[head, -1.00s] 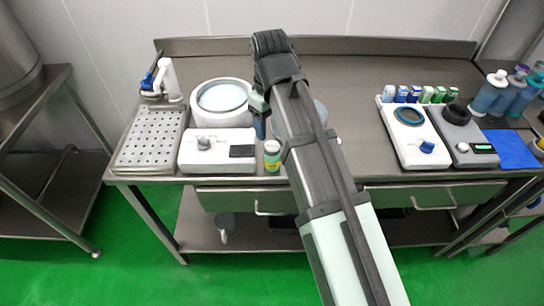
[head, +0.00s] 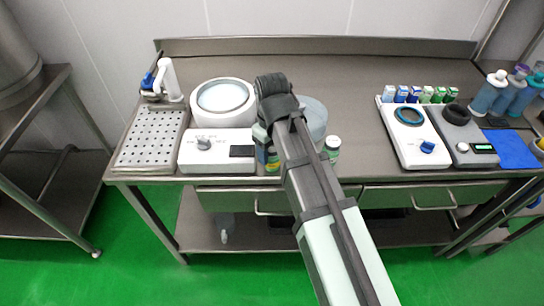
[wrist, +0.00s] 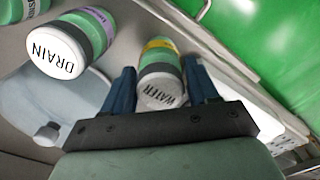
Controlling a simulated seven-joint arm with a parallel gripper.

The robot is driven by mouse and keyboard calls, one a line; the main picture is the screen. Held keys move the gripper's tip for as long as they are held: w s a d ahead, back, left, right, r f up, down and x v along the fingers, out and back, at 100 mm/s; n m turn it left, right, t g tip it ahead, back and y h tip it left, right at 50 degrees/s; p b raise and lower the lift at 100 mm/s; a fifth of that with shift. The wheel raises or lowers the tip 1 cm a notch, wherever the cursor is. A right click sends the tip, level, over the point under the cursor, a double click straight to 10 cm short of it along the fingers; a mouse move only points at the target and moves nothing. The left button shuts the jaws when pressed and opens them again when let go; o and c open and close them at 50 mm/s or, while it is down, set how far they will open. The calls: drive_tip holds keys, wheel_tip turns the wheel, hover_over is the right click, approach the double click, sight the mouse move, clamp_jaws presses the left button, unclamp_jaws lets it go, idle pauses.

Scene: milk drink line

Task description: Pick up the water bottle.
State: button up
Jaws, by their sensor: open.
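The water bottle (wrist: 160,72) has a white cap reading "WATER" and a green body with a yellow band. In the wrist view it stands between the two blue fingers of my gripper (wrist: 160,66), which are open with a finger on each side. I cannot tell whether either finger touches it. In the head view the bottle (head: 272,165) is at the front edge of the table, partly hidden by my gripper (head: 264,152).
A bottle capped "DRAIN" (wrist: 68,45) stands close by; a white-capped bottle (head: 332,145) shows right of my arm. A white machine (head: 215,150) is just left of the water bottle. A round bluish vessel (head: 316,112) is behind my arm. The table's middle right is clear.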

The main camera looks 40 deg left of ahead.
sight(272, 158)
drive_tip(key=shift+d+f, duration=0.1)
drive_tip(key=shift+f, duration=1.5)
drive_tip(key=c, duration=0.8)
drive_tip(key=shift+o, duration=0.2)
wheel_tip(272, 158, up, 10)
drive_tip(key=shift+f, duration=0.25)
drive_tip(key=shift+w+a+r, duration=0.1)
drive_tip(key=shift+a+r, duration=0.35)
drive_tip(key=shift+r, duration=0.05)
drive_tip(key=w+a+r, duration=0.2)
drive_tip(key=a, duration=1)
drive_tip(key=w+a+r, duration=0.2)
drive_tip(key=a, duration=1.1)
drive_tip(key=shift+r, duration=0.3)
drive_tip(key=shift+f, duration=0.2)
